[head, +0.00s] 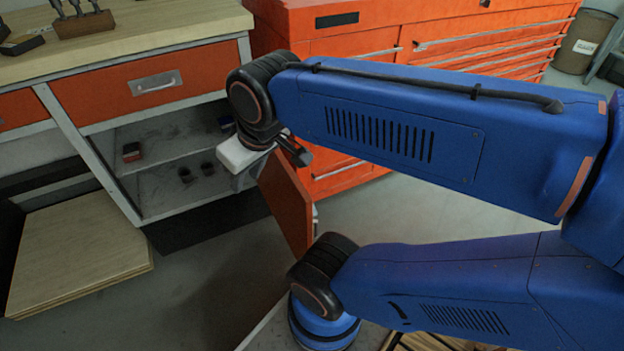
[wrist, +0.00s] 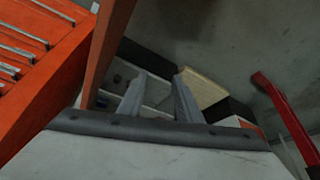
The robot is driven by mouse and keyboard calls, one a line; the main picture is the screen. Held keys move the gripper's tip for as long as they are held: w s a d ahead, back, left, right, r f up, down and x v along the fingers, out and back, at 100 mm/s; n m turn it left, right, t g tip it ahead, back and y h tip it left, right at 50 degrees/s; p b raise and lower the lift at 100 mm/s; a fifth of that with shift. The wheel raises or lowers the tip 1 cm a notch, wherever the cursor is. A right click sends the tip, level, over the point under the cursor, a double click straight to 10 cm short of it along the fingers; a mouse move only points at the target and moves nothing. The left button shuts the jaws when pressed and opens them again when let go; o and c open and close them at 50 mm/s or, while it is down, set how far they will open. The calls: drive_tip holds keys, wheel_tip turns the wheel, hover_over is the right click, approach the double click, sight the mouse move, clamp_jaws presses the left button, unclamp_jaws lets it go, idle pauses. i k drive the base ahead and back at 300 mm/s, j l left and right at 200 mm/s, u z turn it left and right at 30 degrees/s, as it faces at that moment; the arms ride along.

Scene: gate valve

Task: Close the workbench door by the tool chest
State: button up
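The workbench door (head: 288,207) is an orange panel, standing open at the right side of the open cabinet (head: 165,165), beside the orange tool chest (head: 340,185). Its top is partly hidden by my wrist. In the wrist view the door (wrist: 106,45) is a tall orange panel left of my fingers. My gripper (wrist: 160,92) is open, with two grey fingers apart and nothing seen between them. In the head view its pale body is at the door's upper left, on the cabinet side. Whether it touches the door I cannot tell.
The cabinet shelves hold a small red-and-black box (head: 131,152) and dark cups (head: 197,172). An orange drawer (head: 150,82) is shut above. Plywood boards (head: 80,250) lie at the left. A red bar (wrist: 285,112) shows right in the wrist view. Floor before the cabinet is clear.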

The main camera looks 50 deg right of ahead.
sight(290, 203)
drive_tip(key=k+l, duration=0.15)
drive_tip(key=l, duration=0.25)
drive_tip(key=k+l+u, duration=0.1)
drive_tip(key=l, duration=0.3)
drive_tip(key=k+l, duration=0.3)
drive_tip(key=k+l+u, duration=0.1)
drive_tip(key=l, duration=0.35)
drive_tip(key=k, duration=0.75)
